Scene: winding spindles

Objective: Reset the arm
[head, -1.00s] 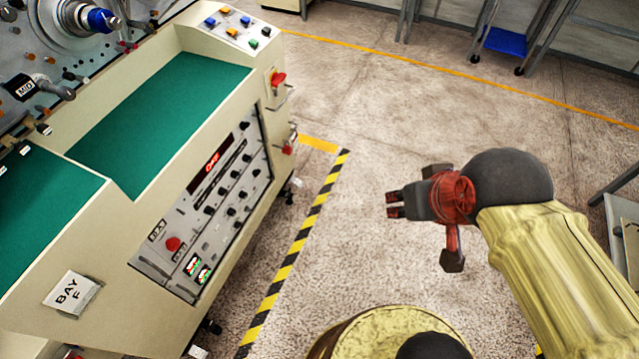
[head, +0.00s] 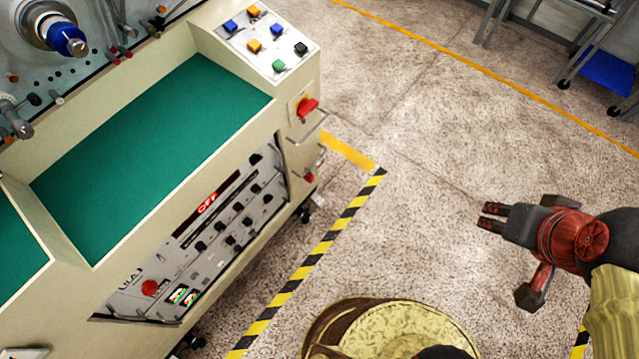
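My gripper (head: 491,217) is at the right of the head view, held out over bare floor with its dark fingers pointing left. It touches nothing, and I see nothing between its fingers. The two fingertips show as separate reddish pads with a narrow gap, too small to tell how far they are apart. My arm, yellow with a red and black wrist, runs off the right edge.
The winding machine (head: 248,106) with green work surfaces (head: 150,150) fills the left. Its red knob (head: 307,106) juts toward the aisle. Black-yellow floor tape (head: 310,262) runs beside it. A wheeled rack with a blue shelf (head: 608,75) stands upper right. Floor between is clear.

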